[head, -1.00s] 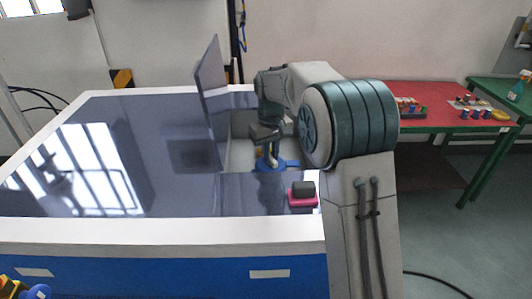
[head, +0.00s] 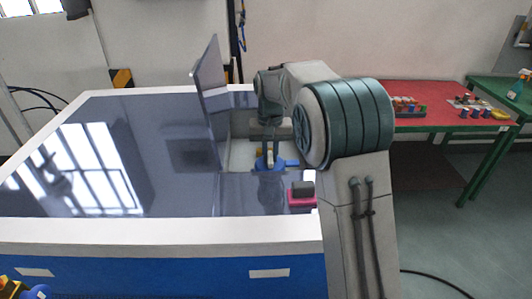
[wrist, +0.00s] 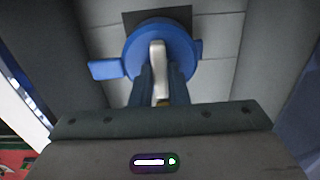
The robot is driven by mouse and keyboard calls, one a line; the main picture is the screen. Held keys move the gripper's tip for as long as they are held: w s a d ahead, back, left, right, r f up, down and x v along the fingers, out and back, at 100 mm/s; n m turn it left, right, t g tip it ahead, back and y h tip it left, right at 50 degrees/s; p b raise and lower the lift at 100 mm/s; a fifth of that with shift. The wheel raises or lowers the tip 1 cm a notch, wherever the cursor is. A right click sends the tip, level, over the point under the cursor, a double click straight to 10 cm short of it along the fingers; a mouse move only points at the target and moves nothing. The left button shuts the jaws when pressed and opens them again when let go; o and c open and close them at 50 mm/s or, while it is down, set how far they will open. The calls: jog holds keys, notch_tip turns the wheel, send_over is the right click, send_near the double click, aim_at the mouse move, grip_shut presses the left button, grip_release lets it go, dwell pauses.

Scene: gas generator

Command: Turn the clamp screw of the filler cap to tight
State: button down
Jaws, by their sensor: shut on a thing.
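The filler cap (wrist: 190,40) is a round blue disc with flat tabs at its sides. It also shows in the head view (head: 291,163), in a recess of the dark top. The clamp screw (wrist: 157,55) is a pale grey upright bar across the middle of the cap in the wrist view. My gripper (wrist: 161,84) is shut on the clamp screw, with one dark finger on each side of it. In the head view my gripper (head: 270,153) points down over the cap. The fingers hide part of the screw, so its thread cannot be seen.
A raised dark lid (head: 212,90) stands upright just left of the recess. A black and pink block (head: 302,197) lies on the top near the front right edge. A red table (head: 440,119) with small parts is at the back right.

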aim_at(270, 157)
jog(key=c, duration=1.4)
grip_release()
jog(key=shift+s+r, duration=0.1)
notch_tip(270, 157, up, 14)
jog(key=shift+b, duration=0.4)
